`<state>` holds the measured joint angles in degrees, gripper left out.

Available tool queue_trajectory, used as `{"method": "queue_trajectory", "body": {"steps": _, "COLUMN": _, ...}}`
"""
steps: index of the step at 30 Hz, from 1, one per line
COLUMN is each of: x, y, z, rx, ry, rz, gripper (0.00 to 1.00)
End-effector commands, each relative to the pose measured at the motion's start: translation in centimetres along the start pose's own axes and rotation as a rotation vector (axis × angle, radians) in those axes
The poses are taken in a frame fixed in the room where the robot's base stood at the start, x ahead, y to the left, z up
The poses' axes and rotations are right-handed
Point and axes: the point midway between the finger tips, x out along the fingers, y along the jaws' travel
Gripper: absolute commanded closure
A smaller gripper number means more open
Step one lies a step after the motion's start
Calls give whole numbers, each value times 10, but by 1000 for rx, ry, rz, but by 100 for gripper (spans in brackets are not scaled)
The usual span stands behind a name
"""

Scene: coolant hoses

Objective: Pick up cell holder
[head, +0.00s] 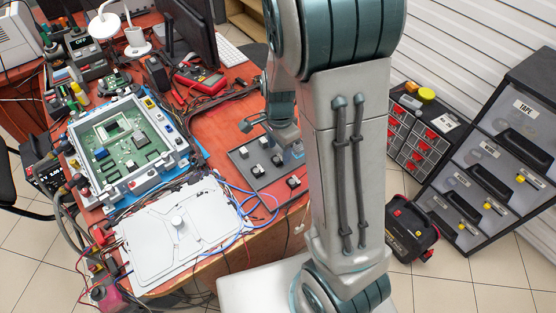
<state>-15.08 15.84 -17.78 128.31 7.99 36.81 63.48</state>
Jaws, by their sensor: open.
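No part is plainly marked as the cell holder, and I cannot tell which thing it is. A dark grey plate (243,157) lies on the orange-red table, with several small black-and-white fittings (265,142) on it. My gripper (266,127) is open above the far side of this plate. It is small in the head view and partly hidden by my arm, and nothing shows between its fingers. My arm also hides the right side of the plate.
Left of the plate, a large framed green circuit board (124,143) and a white panel with a knob (176,224) fill the table (213,125). Blue and red wires run beside the plate. A monitor (190,28) stands behind. Drawer racks (490,150) stand on the floor at right.

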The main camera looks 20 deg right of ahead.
Motion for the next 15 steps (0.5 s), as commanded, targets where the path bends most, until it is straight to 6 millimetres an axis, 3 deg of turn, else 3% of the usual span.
{"method": "queue_trajectory", "body": {"steps": 6, "x": 28, "y": 0, "z": 0, "rx": 1, "ry": -1, "rz": 3, "gripper": 47}}
{"method": "queue_trajectory", "body": {"steps": 14, "x": 30, "y": -1, "z": 0, "rx": -1, "ry": 0, "rz": 0, "gripper": 47}}
{"method": "queue_trajectory", "body": {"steps": 15, "x": 30, "y": -1, "z": 0, "rx": -1, "ry": 0, "rz": 0, "gripper": 56}}
